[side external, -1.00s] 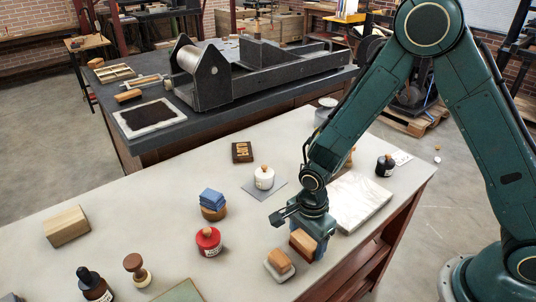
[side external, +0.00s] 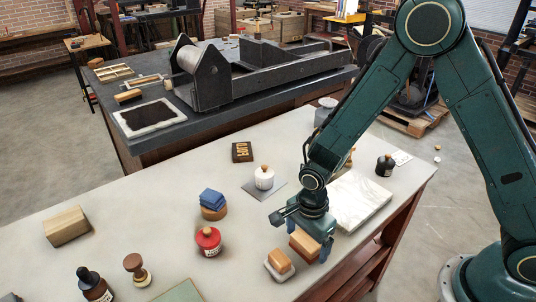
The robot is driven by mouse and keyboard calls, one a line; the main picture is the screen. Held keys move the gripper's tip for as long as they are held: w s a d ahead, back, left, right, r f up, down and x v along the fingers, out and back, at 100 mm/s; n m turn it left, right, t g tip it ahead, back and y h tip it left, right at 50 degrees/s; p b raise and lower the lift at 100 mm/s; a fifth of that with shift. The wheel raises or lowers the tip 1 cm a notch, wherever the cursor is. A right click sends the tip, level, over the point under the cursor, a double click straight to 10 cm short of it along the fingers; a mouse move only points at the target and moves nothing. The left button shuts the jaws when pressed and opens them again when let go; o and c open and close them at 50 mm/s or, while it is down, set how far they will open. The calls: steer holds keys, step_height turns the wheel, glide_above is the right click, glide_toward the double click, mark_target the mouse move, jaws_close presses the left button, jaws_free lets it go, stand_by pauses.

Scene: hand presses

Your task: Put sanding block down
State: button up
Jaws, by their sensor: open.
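The sanding block appears to be the orange-brown wooden block (side external: 304,243) on the pale table near its front right edge. My gripper (side external: 303,236) is open, with its fingers around this block, one on the left and one on the right. The right finger stands slightly clear of the block. The block's upper part is partly hidden by the gripper. Whether its underside rests fully on the table is hard to tell.
A wooden-topped block with a grey base (side external: 280,263) sits just left of it, very close. A red-lidded jar (side external: 208,241) is further left. A white marble slab (side external: 359,202) lies behind to the right. The pale table (side external: 150,222) has free room at left.

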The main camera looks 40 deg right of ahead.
step_height(320, 180, up, 12)
stand_by(0.7)
stand_by(0.5)
step_height(320, 180, up, 13)
steer(key=n+t, duration=0.3)
steer(key=n, duration=0.6)
glide_above(309, 238)
steer(key=s+d, duration=0.6)
steer(key=d, duration=0.1)
steer(key=s+d+r+n+t, duration=0.1)
steer(key=s+d+r+n, duration=0.1)
steer(key=s+n, duration=0.2)
steer(key=s+d+r+n+t, duration=0.1)
steer(key=s+d+r+n, duration=0.1)
steer(key=s+n, duration=0.3)
steer(key=shift+s+d+r+t, duration=0.3)
steer(key=shift+s+r, duration=0.15)
steer(key=shift+s, duration=0.25)
